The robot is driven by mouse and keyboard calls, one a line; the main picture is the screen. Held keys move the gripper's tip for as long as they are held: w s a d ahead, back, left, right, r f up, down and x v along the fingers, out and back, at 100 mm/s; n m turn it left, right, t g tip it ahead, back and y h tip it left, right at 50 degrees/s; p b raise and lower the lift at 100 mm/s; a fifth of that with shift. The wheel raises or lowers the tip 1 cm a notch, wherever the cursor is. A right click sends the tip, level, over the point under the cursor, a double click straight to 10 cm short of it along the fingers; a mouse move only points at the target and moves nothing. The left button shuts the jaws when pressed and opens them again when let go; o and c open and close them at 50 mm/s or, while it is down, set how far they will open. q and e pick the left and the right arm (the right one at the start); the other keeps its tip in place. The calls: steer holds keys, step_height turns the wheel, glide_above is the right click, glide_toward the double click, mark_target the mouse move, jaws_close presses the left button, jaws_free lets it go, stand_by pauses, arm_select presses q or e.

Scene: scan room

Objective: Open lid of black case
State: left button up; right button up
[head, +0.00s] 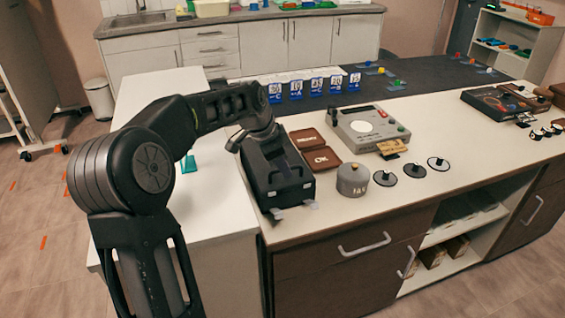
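My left gripper (295,209) hangs at the end of my black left arm, over the near left corner of the counter. Its two pale fingertips are apart and nothing shows between them, so it looks open. A flat black case (489,104) lies at the right on the far part of the counter, well away from my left gripper. It has a dark, reddish-marked top; whether its lid is fully shut is too small to tell. My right gripper is not in view.
Small knobbed items (546,131) stand near the case. The counter's middle right is clear.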

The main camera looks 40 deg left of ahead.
arm_select(q)
jaws_close()
stand_by(0.4)
stand_by(1.1)
